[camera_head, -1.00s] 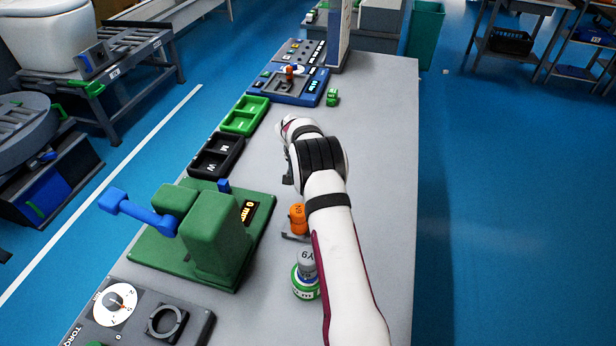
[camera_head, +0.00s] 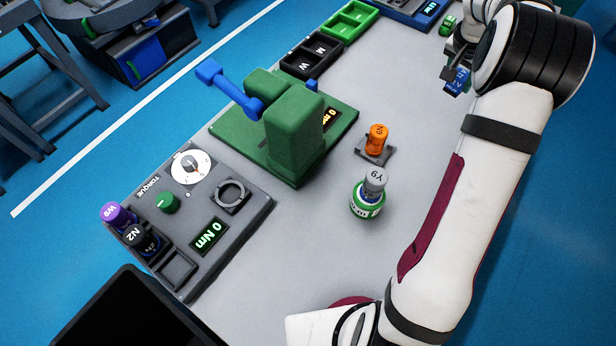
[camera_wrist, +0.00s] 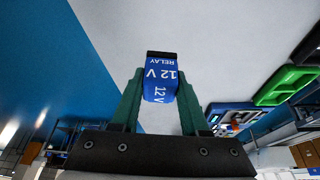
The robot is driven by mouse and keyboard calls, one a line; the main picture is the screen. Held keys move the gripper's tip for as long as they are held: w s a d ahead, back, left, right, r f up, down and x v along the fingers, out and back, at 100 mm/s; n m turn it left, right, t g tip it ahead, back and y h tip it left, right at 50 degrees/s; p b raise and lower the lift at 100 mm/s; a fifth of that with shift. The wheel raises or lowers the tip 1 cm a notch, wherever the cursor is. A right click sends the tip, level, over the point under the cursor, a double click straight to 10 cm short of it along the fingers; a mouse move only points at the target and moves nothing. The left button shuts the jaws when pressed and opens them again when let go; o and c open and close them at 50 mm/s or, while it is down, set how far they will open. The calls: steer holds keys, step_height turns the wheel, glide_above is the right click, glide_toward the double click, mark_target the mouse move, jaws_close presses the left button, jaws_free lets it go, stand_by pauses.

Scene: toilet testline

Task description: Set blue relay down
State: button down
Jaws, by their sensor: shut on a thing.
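The blue relay (camera_wrist: 159,84) is a small block marked "12 V RELAY" with a dark end. My gripper (camera_wrist: 160,95) is shut on it, one green finger on each side, in the wrist view. In the head view the relay (camera_head: 458,81) hangs from my gripper (camera_head: 452,70) at the upper right, over the grey table (camera_head: 300,240). The fingertips are small and partly hidden by my arm there. In the wrist view the relay shows against the bare grey table top, apart from other things; its height above it is hard to tell.
A green press (camera_head: 295,130) with a blue lever stands mid-table. An orange cylinder (camera_head: 377,138) on a grey base and a grey-topped green-and-white item (camera_head: 368,195) stand beside it. Black (camera_head: 313,55) and green (camera_head: 350,20) trays lie behind. A torque station (camera_head: 205,215) is at left.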

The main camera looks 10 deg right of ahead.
mark_target(461, 74)
step_height(461, 74, up, 11)
steer(key=shift+r, duration=0.15)
steer(key=w+a+r+n+t+y, duration=0.1)
steer(key=a+n, duration=0.1)
steer(key=a, duration=1)
steer(key=w+a+n, duration=0.2)
steer(key=a, duration=1)
steer(key=s+a+n+y, duration=0.1)
steer(key=s+a+n, duration=0.4)
steer(key=a, duration=1.2)
steer(key=s+a+f+n+y, duration=0.1)
steer(key=s+a, duration=0.6)
steer(key=s, duration=0.3)
steer(key=s+a+f+n+y, duration=0.1)
steer(key=s+a, duration=0.5)
steer(key=s, duration=0.3)
step_height(461, 74, down, 10)
steer(key=shift+t, duration=0.4)
steer(key=s+a+f, duration=0.2)
steer(key=a, duration=0.1)
steer(key=s+a+f, duration=0.2)
steer(key=a+f, duration=0.1)
steer(key=a, duration=0.1)
steer(key=s+a+f, duration=0.2)
steer(key=a, duration=0.1)
steer(key=shift+a+f, duration=0.15)
steer(key=shift+f, duration=0.05)
step_height(461, 74, down, 3)
steer(key=shift+f, duration=0.4)
steer(key=shift+f, duration=0.6)
